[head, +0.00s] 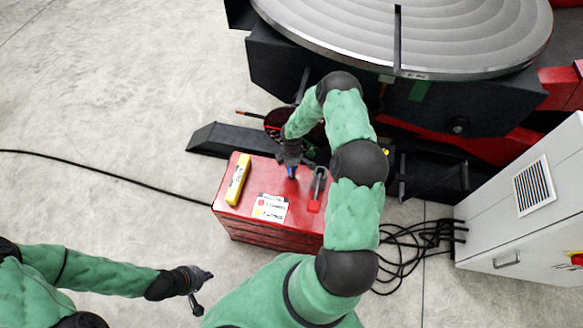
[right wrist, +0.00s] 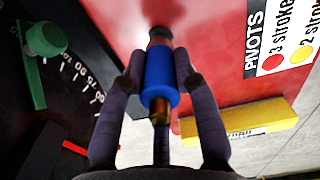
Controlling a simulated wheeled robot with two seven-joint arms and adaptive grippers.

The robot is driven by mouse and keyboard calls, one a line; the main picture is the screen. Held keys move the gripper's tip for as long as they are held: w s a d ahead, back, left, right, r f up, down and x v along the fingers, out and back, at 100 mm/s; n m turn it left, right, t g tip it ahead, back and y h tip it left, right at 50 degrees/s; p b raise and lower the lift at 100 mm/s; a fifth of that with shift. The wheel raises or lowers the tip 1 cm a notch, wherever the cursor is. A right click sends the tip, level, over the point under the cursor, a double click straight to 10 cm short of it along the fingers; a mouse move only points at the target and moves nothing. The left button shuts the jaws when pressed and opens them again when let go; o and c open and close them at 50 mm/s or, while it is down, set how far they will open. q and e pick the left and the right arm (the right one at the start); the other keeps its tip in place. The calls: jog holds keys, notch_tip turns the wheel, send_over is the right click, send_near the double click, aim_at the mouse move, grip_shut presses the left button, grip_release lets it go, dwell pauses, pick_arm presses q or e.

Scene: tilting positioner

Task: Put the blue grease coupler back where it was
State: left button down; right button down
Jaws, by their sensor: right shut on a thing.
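The blue grease coupler (right wrist: 159,75) is upright between the fingers of my right gripper (right wrist: 160,75), which is shut on it. Its brass end points toward the wrist camera and its dark end toward the red top. My left gripper (head: 204,290) is open and empty above the floor at lower left, away from the cabinet.
On the cabinet top are a yellow bar-shaped item (head: 238,180), a white label (head: 270,207) and a grey-and-red tool (head: 317,190). The positioner's round table (head: 450,35) is behind. A grey electrical cabinet (head: 520,215) and black cables (head: 410,245) are at right. Left floor is mostly clear.

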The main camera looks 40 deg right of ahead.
jog(key=shift+f+b, duration=0.4)
jog(key=shift+b, duration=0.05)
jog(key=shift+f, duration=0.15)
jog(key=c, duration=0.9)
grip_release()
jog(key=shift+c, duration=0.2)
